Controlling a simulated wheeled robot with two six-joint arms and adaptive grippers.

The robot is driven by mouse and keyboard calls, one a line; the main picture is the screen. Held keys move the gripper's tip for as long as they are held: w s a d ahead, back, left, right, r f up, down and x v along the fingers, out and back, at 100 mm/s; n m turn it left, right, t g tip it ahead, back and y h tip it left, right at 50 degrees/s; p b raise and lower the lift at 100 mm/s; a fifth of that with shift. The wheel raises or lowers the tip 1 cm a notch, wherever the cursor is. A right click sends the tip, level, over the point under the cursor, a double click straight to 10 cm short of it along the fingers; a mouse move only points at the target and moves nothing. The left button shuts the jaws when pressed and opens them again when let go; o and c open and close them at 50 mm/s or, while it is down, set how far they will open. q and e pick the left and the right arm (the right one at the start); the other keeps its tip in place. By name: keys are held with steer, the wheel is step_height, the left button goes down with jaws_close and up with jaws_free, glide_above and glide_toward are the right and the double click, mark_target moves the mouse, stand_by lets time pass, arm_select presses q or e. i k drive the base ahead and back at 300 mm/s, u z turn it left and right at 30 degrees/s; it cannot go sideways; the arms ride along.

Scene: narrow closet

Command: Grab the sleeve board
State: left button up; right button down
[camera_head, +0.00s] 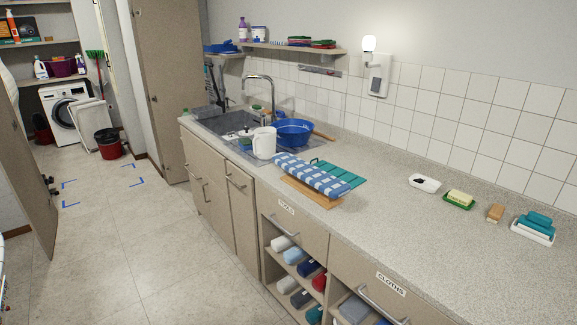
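The sleeve board (312,176) lies on the counter in the middle of the view. It has a long padded top in blue and white check, above a light wooden base (311,194). It runs slantwise from back left to front right, and its base is close to the counter's front edge. A teal slatted thing (340,178) lies just behind it and is partly hidden by it. Neither of my grippers is in view.
A white jug (264,142) and a blue bowl (292,132) stand beyond the board, near the sink (228,121). A soap dish (459,199), a brush (495,212) and a sponge tray (533,229) sit to the right. The counter between is clear. Floor (150,240) before the cabinets is free.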

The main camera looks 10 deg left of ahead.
mark_target(323, 188)
steer(key=z, duration=0.35)
steer(key=i, duration=1.3)
steer(key=z, duration=0.6)
